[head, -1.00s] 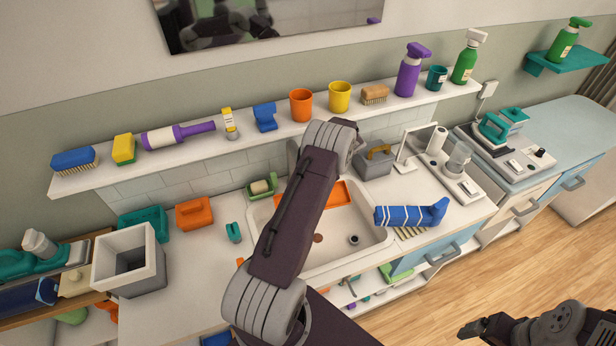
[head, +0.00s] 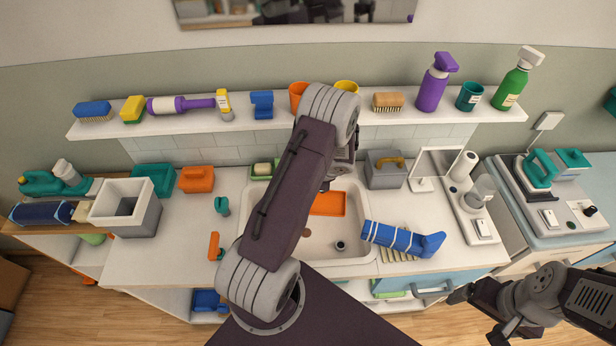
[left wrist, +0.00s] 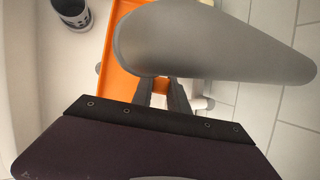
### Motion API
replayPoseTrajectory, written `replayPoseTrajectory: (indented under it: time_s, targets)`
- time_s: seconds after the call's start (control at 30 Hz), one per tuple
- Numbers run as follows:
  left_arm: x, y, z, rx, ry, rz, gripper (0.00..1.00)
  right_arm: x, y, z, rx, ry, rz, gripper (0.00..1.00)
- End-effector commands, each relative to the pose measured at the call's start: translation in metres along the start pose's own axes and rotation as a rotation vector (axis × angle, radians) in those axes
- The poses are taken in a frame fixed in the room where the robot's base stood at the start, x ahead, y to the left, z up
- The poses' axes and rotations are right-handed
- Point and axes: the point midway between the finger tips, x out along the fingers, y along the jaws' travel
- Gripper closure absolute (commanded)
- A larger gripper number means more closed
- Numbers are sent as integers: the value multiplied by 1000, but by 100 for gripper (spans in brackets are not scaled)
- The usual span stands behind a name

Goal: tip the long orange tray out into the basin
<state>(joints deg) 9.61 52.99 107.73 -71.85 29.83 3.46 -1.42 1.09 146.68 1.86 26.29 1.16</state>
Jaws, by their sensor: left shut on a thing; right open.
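The orange tray (head: 328,204) shows partly beside my left arm, over or in the white basin (head: 352,215); its height is hard to tell. In the left wrist view the tray (left wrist: 119,68) runs along the basin side. My left gripper (left wrist: 163,92) is shut on the tray, its fingertips partly hidden behind a large grey rounded thing (left wrist: 215,45). In the head view my arm hides this gripper. I cannot make out what the tray holds. My right gripper (head: 480,314) is open and empty at the lower right, in front of the counter.
A blue boot-shaped thing (head: 403,240) lies on a rack right of the basin. A grey caddy (head: 386,170) stands behind it. Left are an orange box (head: 197,179) and a grey-white bin (head: 125,206). A crowded shelf (head: 230,124) runs above. Counter left of the basin is partly clear.

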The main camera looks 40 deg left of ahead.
Motion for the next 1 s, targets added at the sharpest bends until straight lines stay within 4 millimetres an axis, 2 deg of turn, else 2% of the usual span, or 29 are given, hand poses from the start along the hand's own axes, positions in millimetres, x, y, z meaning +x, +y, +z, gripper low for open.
replayPoseTrajectory:
  time_s: [0.13, 0.33, 0.4, 0.53, 1.0]
  targets:
    - [-3, -4, 2, -3, -5, 20, 100, -14, 0, -1, 0, 0, 0, 13]
    - [2, -8, 5, -11, -13, 116, 100, -56, -1, -6, 0, 0, 0, 13]
    - [12, -8, 3, -15, -24, 149, 100, -52, -1, -6, 0, 1, 0, 13]
    - [18, -9, 2, -15, -27, 204, 100, -56, -1, -6, 0, 0, 0, 13]
    - [20, -8, 1, -12, -23, 228, 100, -55, -1, -6, 0, 0, 0, 13]
